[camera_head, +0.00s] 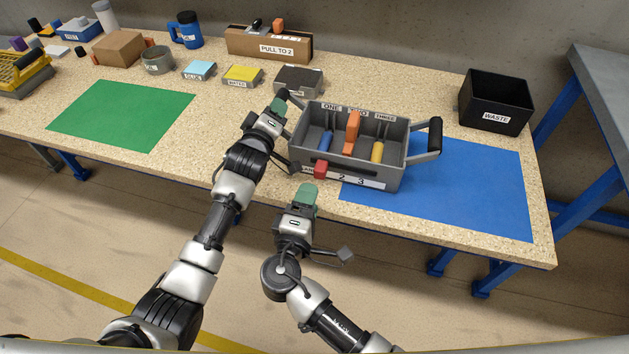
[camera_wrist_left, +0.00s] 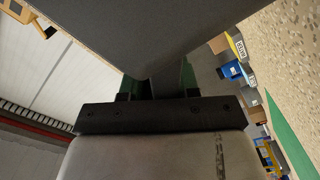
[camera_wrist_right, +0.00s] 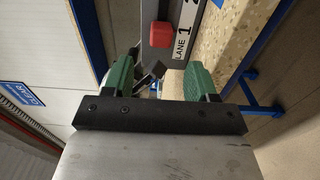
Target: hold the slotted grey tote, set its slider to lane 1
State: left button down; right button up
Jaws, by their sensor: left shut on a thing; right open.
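The slotted grey tote (camera_head: 408,163) is at the table's front edge, partly over the blue mat; I cannot tell if it is lifted. Its slots ONE, TWO and THREE hold a blue cylinder (camera_head: 325,141), an orange piece (camera_head: 351,133) and a yellow cylinder (camera_head: 377,152). The red slider (camera_head: 321,169) is on the front left and also shows beside the 1 in the right wrist view (camera_wrist_right: 160,34). My left gripper (camera_head: 278,103) is shut on the tote's left handle. My right gripper (camera_head: 307,189) is open and empty, just in front of the slider and apart from it.
A black waste bin (camera_head: 497,116) stands at the back right. A green mat (camera_head: 122,114) lies clear on the left. Small labelled boxes and a brown PULL TO 2 carton (camera_head: 268,47) line the back. The blue mat (camera_head: 470,185) is bare right of the tote.

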pick_arm(q)
jog(key=shift+f, duration=0.35)
pick_arm(e)
jog(key=shift+v, duration=2.15)
pick_arm(q)
jog(key=c, duration=0.7)
grip_release()
jog(key=shift+c, duration=0.2)
jog(key=shift+r, duration=0.15)
jog(key=v, duration=1.2)
